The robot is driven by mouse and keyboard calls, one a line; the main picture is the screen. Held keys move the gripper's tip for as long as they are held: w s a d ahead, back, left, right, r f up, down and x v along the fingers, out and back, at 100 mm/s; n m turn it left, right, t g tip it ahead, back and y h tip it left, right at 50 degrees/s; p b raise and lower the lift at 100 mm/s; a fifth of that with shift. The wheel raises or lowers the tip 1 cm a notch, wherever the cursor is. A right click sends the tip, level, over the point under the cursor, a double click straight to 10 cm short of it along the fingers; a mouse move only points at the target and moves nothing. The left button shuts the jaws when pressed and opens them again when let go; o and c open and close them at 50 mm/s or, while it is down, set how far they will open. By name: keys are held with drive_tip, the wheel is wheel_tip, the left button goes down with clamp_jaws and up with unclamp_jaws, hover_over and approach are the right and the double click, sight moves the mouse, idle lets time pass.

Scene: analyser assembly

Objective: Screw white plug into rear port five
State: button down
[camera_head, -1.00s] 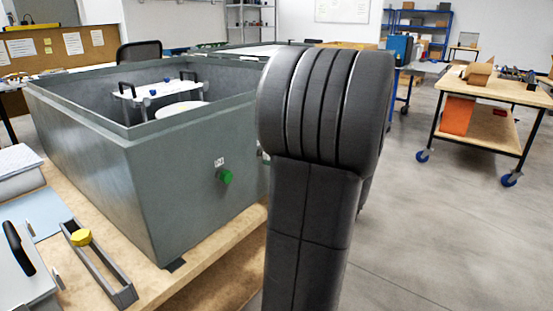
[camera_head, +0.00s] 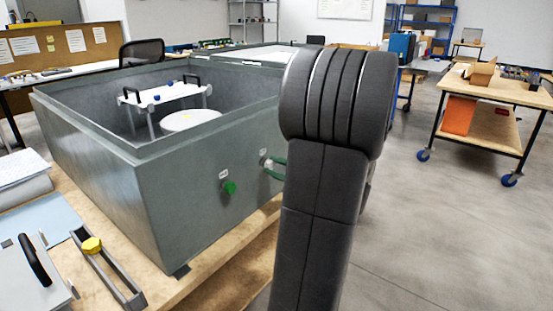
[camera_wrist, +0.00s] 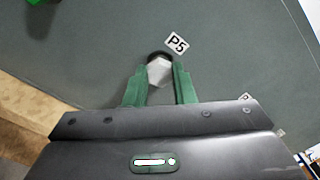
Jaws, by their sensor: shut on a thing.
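My gripper (camera_wrist: 158,88) is shut on the white plug (camera_wrist: 159,71), with a green finger on each side of it. The plug is at the grey box wall, directly beside the P5 label (camera_wrist: 177,43). A dark ring shows around the plug's far end; the port and any thread are hidden, so I cannot tell how deep it sits. In the head view the green fingers (camera_head: 275,168) reach the box's (camera_head: 170,195) side wall, partly hidden behind my arm. A green plug (camera_head: 229,187) sits in the same wall, to the left.
A yellow plug (camera_head: 92,245) rests on a narrow grey rack (camera_head: 118,275) at the front left. Inside the open box are a white raised plate (camera_head: 175,93) and a round white part (camera_head: 190,119). The floor to the right is open up to a wheeled bench (camera_head: 500,88).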

drive_tip(key=m+p, duration=0.6)
drive_tip(key=p, duration=0.3)
drive_tip(key=shift+r+m, duration=0.15)
drive_tip(key=shift+m, duration=0.15)
drive_tip(key=m+p, duration=0.6)
drive_tip(key=p, duration=0.2)
drive_tip(key=m+p, duration=0.6)
drive_tip(key=p, duration=0.1)
drive_tip(key=shift+w+f+m+p, duration=0.1)
drive_tip(key=shift+f+m+p, duration=0.1)
drive_tip(key=shift+m+p, duration=0.75)
drive_tip(key=c, duration=1.3)
unclamp_jaws()
drive_tip(key=shift+c, duration=0.2)
drive_tip(key=shift+b, duration=0.5)
